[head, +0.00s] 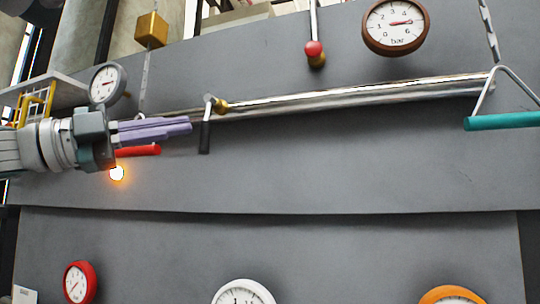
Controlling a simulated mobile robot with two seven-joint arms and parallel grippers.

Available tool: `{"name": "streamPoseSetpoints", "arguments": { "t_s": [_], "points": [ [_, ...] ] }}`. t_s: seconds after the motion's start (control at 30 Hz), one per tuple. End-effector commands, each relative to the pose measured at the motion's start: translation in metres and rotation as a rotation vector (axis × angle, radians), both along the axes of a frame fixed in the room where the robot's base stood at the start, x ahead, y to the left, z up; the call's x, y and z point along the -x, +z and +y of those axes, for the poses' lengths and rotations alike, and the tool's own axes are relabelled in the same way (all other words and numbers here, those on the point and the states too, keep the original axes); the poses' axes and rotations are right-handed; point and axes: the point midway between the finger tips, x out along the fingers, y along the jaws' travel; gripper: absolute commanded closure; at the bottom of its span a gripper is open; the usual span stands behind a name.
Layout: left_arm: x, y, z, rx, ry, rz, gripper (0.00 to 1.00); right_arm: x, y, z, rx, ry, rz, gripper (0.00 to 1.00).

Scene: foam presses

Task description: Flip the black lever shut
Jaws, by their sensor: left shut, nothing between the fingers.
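The black lever (204,137) hangs straight down, across the pipe, from a metal arm beside a brass fitting (221,106) on the shiny pipe (350,97). My left gripper (189,126) comes in from the left with its lilac fingers together and nothing between them. Its fingertips are just left of the black lever, with a small gap in the picture; depth is hard to judge. My right gripper is not in view.
A red handle (138,151) and a lit orange lamp (117,173) sit just below my left gripper. A red-knobbed lever (314,49) is above the pipe. A teal handle (501,121) hangs at right. The grey panel (330,165) below the pipe is clear.

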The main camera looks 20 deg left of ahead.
Motion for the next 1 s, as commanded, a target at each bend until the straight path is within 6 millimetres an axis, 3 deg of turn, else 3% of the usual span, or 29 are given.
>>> {"name": "streamPoseSetpoints", "arguments": {
  "t_s": [0.03,0.1,0.33,0.87,1.0],
  "points": [
    [0.006,-0.006,0.007,-0.003,0.002,-0.002,1.0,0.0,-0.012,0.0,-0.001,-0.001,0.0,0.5],
    [0.012,-0.004,0.015,-0.002,0.001,-0.002,1.0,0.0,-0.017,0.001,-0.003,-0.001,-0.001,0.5],
    [0.021,0.001,0.025,0.0,-0.003,-0.001,1.0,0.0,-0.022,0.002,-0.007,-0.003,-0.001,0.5],
    [0.021,0.001,0.025,0.001,-0.004,0.0,1.0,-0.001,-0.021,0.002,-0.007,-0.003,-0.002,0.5],
    [0.007,-0.018,0.007,0.051,0.01,0.034,1.0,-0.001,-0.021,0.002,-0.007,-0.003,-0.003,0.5]
  ]
}}
